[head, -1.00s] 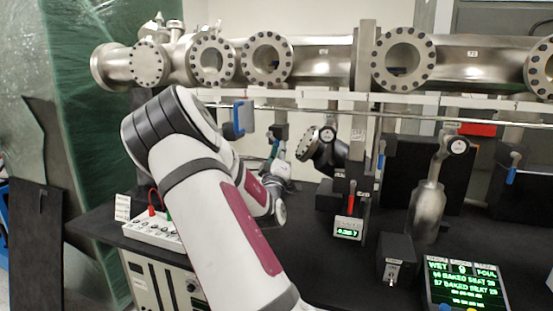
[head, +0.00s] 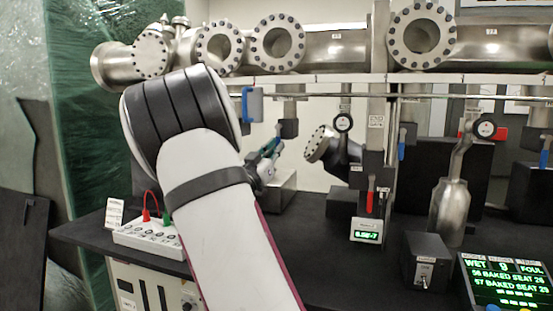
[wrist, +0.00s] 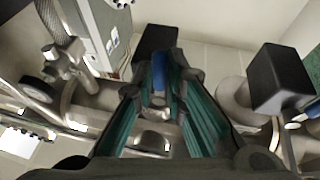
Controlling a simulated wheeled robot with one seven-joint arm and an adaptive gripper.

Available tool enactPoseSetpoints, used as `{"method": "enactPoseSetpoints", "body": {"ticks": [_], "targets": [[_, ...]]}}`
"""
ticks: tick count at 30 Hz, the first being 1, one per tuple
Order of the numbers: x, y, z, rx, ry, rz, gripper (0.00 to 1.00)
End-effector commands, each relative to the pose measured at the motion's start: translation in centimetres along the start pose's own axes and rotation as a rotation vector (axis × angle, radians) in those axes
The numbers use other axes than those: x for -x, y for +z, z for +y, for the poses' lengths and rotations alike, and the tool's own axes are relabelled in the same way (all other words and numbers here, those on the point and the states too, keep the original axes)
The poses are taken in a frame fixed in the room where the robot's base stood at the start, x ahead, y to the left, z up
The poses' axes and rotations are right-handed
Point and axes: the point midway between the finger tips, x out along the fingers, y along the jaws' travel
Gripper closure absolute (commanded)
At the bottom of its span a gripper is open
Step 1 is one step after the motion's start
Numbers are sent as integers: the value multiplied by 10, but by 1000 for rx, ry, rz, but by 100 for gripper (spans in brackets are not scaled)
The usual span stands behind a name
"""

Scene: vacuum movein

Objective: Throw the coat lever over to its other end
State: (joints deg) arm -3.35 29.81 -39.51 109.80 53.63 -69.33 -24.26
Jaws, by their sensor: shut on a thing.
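A blue lever handle (wrist: 158,72) sits between the teal-padded fingers of my gripper (wrist: 158,85) in the wrist view, below a black block. The gripper is shut on this handle. In the head view my gripper (head: 272,150) is small and partly behind my own arm, under the black block (head: 289,129) that hangs from the rail. The handle's exact angle is hard to make out there. No label that names the coat lever is readable.
Other blue levers (head: 402,143) and a red lever (head: 370,196) hang to the right. A flanged steel port (head: 318,145) is just right of my gripper. A grey box with sockets (head: 148,238) stands left on the black bench. A display (head: 505,278) stands at front right.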

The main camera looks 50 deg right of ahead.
Motion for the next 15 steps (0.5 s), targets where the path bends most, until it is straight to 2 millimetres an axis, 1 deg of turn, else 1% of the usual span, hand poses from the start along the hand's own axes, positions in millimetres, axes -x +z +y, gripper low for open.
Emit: {"method": "enactPoseSetpoints", "body": {"ticks": [6, 15], "targets": [[1, 0, -6, -76, 30, -17, 100], [2, -2, -10, -109, 38, -24, 100]]}}
